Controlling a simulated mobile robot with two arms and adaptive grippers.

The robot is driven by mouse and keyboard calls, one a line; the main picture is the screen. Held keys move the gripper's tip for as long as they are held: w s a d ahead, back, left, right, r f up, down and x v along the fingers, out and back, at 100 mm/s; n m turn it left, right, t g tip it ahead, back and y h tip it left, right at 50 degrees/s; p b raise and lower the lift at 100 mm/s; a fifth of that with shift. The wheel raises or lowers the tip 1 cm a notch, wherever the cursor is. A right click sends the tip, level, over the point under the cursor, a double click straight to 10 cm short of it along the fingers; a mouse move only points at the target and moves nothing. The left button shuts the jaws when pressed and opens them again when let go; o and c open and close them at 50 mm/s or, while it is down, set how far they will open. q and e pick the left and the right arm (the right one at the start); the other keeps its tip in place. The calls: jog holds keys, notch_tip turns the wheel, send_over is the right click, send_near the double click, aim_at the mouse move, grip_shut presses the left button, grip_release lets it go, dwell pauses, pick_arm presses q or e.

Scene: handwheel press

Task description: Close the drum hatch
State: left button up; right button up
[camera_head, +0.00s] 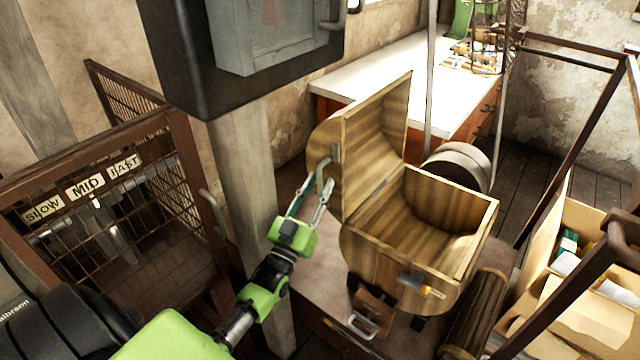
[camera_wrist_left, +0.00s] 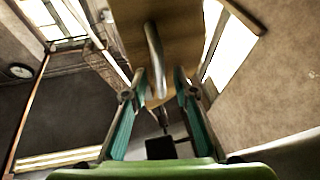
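The wooden drum (camera_head: 400,272) stands in the middle of the head view, with its hatch lid (camera_head: 375,140) swung up and open on the left. The drum's inside is exposed and looks empty. A metal handle (camera_head: 323,172) sits on the lid's outer left side. My left gripper (camera_head: 317,190) is at this handle with its fingers apart. In the left wrist view, the handle (camera_wrist_left: 154,55) reaches down between the fingertips (camera_wrist_left: 160,80), with gaps beside it. I cannot tell whether a finger touches it. My right gripper is not in view.
A wooden post (camera_head: 245,170) and a mesh cage (camera_head: 110,200) with SLOW, MID and FAST labels stand left of the drum. A grey box (camera_head: 275,35) hangs above. A white-topped bench (camera_head: 385,75) is behind; an open carton (camera_head: 570,260) is at right.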

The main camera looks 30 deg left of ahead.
pick_arm(q)
jog(key=shift+w+r, duration=0.25)
jog(key=shift+w, duration=0.4)
grip_shut()
jog(key=shift+d, duration=0.1)
